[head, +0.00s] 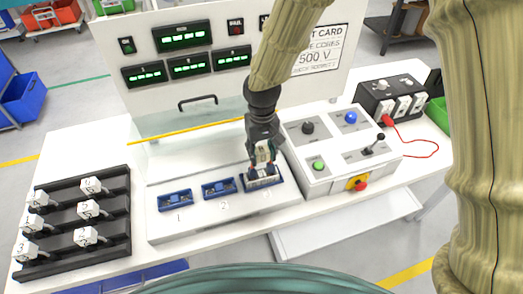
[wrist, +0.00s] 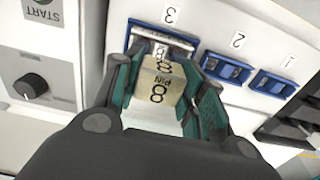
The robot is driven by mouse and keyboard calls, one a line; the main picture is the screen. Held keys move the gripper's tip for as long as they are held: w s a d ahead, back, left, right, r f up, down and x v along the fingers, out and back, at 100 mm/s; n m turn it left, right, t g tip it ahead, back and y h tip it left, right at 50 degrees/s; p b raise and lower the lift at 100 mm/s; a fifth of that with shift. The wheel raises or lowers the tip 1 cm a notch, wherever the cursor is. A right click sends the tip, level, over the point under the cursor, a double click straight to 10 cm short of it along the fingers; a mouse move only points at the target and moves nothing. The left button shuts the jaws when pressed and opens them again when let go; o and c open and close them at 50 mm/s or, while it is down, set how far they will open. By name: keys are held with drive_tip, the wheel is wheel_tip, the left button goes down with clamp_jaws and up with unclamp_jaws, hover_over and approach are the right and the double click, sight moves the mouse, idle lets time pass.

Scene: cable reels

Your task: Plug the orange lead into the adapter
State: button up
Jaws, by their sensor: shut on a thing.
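My gripper (head: 262,168) is shut on a beige block marked "8 PIN" (wrist: 157,92), probably the adapter. In the wrist view my gripper's (wrist: 160,72) green-sided fingers lie on both sides of the block. The block is at blue-framed socket 3 (wrist: 136,34), with a pale metallic part in the frame behind it; I cannot tell whether it is fully seated. A red-orange lead (head: 436,150) lies at the right in the head view. Its red plug end (head: 388,121) is by a black box (head: 372,101) with white front pieces. The lead is apart from my gripper.
Blue sockets 1 (head: 175,201) and 2 (head: 219,189) look empty. A black rack (head: 118,229) at the left holds several white numbered blocks. A control box (head: 308,156) with knobs, buttons and a lever stands right of socket 3. A yellow-edged clear guard (head: 185,132) rises behind the sockets.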

drive_tip(key=shift+f+b, duration=0.3)
drive_tip(key=shift+f, duration=0.5)
drive_tip(key=o, duration=1.2)
drive_tip(key=shift+r, duration=0.1)
wheel_tip(320, 180, up, 12)
drive_tip(key=shift+f, duration=0.2)
drive_tip(key=shift+r+p, duration=3.9)
drive_tip(key=shift+r, duration=1.7)
